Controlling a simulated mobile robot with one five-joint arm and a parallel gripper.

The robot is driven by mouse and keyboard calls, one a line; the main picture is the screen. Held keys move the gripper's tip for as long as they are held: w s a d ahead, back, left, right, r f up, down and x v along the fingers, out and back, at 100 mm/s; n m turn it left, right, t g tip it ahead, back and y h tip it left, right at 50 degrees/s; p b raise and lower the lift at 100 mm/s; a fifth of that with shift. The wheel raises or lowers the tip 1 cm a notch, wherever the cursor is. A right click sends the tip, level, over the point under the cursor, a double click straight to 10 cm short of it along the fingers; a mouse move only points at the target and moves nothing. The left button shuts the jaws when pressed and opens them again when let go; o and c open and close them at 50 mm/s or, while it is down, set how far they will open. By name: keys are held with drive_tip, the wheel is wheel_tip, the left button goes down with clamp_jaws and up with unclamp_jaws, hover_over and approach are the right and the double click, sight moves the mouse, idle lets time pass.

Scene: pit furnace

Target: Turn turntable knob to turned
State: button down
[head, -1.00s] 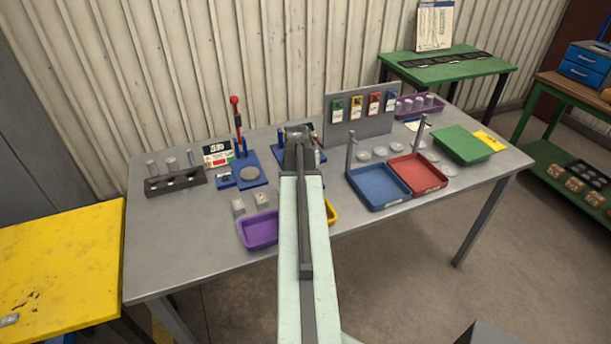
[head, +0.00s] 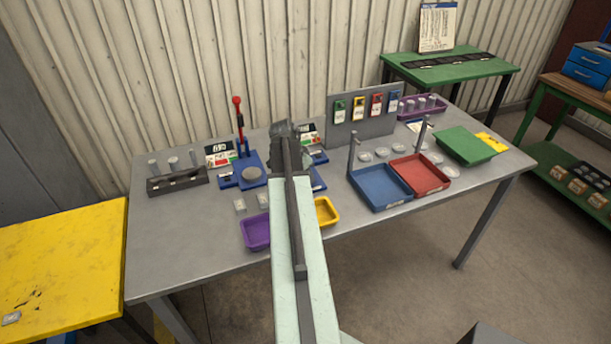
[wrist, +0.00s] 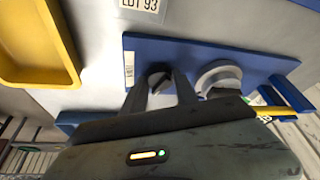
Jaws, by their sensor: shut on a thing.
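In the wrist view a blue base plate (wrist: 195,55) carries a small dark knob (wrist: 160,80) and a pale grey round turntable (wrist: 218,76) to its right. My gripper (wrist: 162,88) is shut on the dark knob, with one finger on each side of it. The gripper's dark body covers the lower part of that view. In the head view my gripper (head: 288,150) is over the blue base (head: 319,180), which is mostly hidden behind my arm. The knob cannot be seen there.
A yellow tray (head: 326,212) and a purple tray (head: 256,232) lie in front. A blue fixture with a red-topped lever (head: 238,115) stands left. A blue tray (head: 380,186) and a red tray (head: 418,174) lie right. A grey panel with tags (head: 362,128) stands behind.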

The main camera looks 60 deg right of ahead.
idle(0.4)
drive_tip(key=c, duration=0.9)
unclamp_jaws()
drive_tip(key=shift+c, duration=0.2)
drive_tip(key=shift+r, duration=0.1)
drive_tip(key=p+v, duration=0.7)
drive_tip(key=shift+r, duration=0.25)
drive_tip(key=shift+w+a, duration=0.1)
drive_tip(key=shift+a, duration=0.05)
